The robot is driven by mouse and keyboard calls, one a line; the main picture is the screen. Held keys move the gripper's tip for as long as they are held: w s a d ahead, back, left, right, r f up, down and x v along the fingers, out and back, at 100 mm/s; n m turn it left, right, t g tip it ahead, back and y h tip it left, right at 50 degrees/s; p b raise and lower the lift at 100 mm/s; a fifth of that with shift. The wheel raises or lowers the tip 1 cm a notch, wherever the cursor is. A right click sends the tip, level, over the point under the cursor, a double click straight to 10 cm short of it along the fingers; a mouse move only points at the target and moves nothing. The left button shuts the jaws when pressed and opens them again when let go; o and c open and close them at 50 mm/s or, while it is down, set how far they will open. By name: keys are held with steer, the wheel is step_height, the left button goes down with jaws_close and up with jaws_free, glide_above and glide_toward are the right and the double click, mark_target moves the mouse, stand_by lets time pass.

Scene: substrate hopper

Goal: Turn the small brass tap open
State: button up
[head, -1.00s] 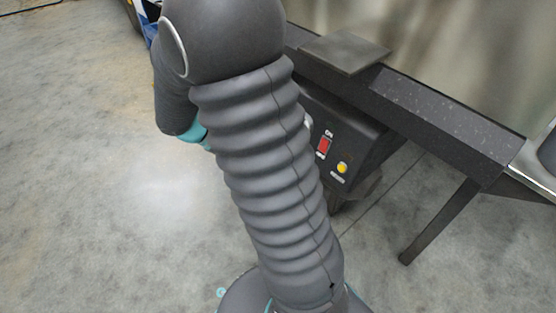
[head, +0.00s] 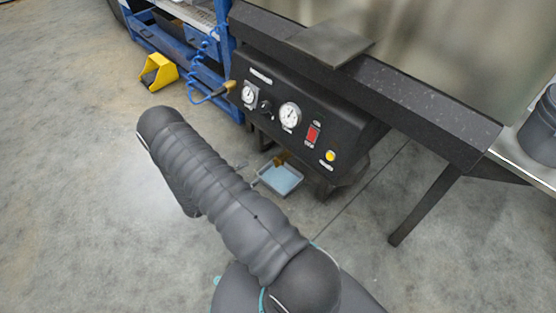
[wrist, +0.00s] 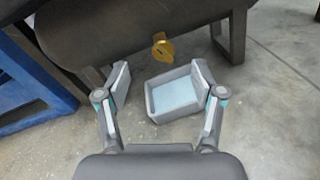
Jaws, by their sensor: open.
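The small brass tap (wrist: 162,47) sticks out from the lower edge of a dark machine body, near the top middle of the wrist view. In the head view the tap (head: 281,158) shows small and dim under the control box. My gripper (wrist: 160,74) is open and empty, with its fingers spread left and right. The tap lies beyond the fingertips, roughly midway between them in the picture, and appears apart from both. In the head view my arm covers most of the gripper. The tap handle's exact position is too small to tell.
A grey tray with pale blue inside (wrist: 152,108) stands on the floor below the tap, partly behind my right finger. The black control box (head: 345,125) has gauges, a red switch and a yellow button. A blue frame (head: 178,48) and a yellow pedal (head: 158,72) stand left.

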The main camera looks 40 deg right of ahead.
mark_target(278, 161)
steer(key=shift+n+t, duration=0.8)
steer(key=shift+n, duration=0.1)
steer(key=d+f, duration=0.1)
steer(key=d, duration=0.3)
steer(key=d+f, duration=0.1)
steer(key=d, duration=0.4)
steer(key=d+f, duration=0.2)
steer(key=d, duration=0.2)
steer(key=shift+w+d+f, duration=0.1)
steer(key=shift+w+d, duration=0.15)
steer(key=shift+d, duration=0.15)
steer(key=c, duration=1.2)
steer(key=shift+o, duration=0.2)
steer(key=shift+f+n+b, duration=0.1)
steer(key=shift+n+b, duration=0.55)
steer(key=shift+n, duration=0.45)
steer(key=shift+n+b, duration=0.4)
steer(key=shift+n, duration=0.8)
